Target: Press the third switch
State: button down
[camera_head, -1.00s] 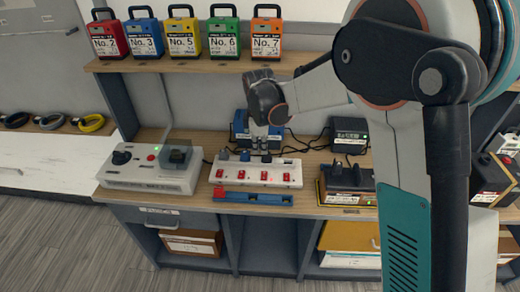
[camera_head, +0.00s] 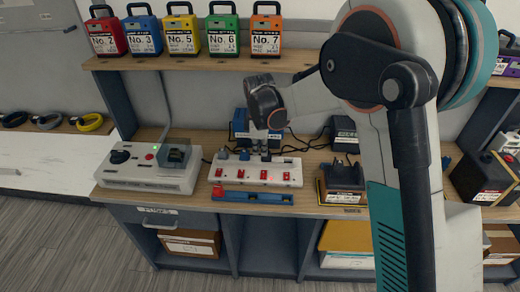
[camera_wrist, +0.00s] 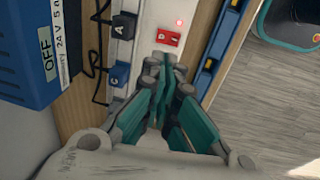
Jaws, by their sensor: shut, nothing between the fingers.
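A white power strip (camera_head: 229,174) lies on the wooden counter with a row of red rocker switches along its front. The third switch from the left (camera_head: 264,174) has a red glow by it in the head view. My gripper (camera_head: 265,152) is shut and empty above the strip's rear edge, pointing down behind that switch. In the wrist view my gripper's fingertips (camera_wrist: 162,63) are close to one red switch (camera_wrist: 168,37) with a lit red lamp beside it. I cannot tell whether they touch. My fingers and wrist hide the strip below it.
A blue adapter box (camera_head: 240,123) stands behind the strip; it also fills the left of the wrist view (camera_wrist: 30,50). A grey control box (camera_head: 150,172) stands left, a dark device (camera_head: 341,184) right. A blue bar (camera_head: 255,196) lies in front. Numbered cases line the shelf (camera_head: 200,64).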

aim_at(260, 176)
jog(key=f+b, duration=0.1)
jog(key=f, duration=0.2)
jog(key=w+f+b, duration=0.1)
jog(key=f, duration=0.2)
jog(key=f+b, duration=0.1)
jog(key=f, duration=0.3)
jog(key=shift+w+f, duration=0.1)
jog(key=shift+w, duration=0.05)
jog(key=shift+f, duration=0.1)
jog(key=shift+w+f+b, duration=0.15)
jog(key=shift+f+b, duration=0.15)
jog(key=shift+b, duration=0.05)
jog(key=shift+r, duration=0.1)
jog(key=shift+s, duration=0.2)
jog(key=shift+s+r, duration=0.1)
jog(key=shift+s, duration=0.55)
jog(key=shift+r, duration=0.1)
notch_tip(260, 176, up, 14)
jog(key=s+p, duration=0.1)
jog(key=p, duration=0.4)
jog(key=shift+s, duration=0.3)
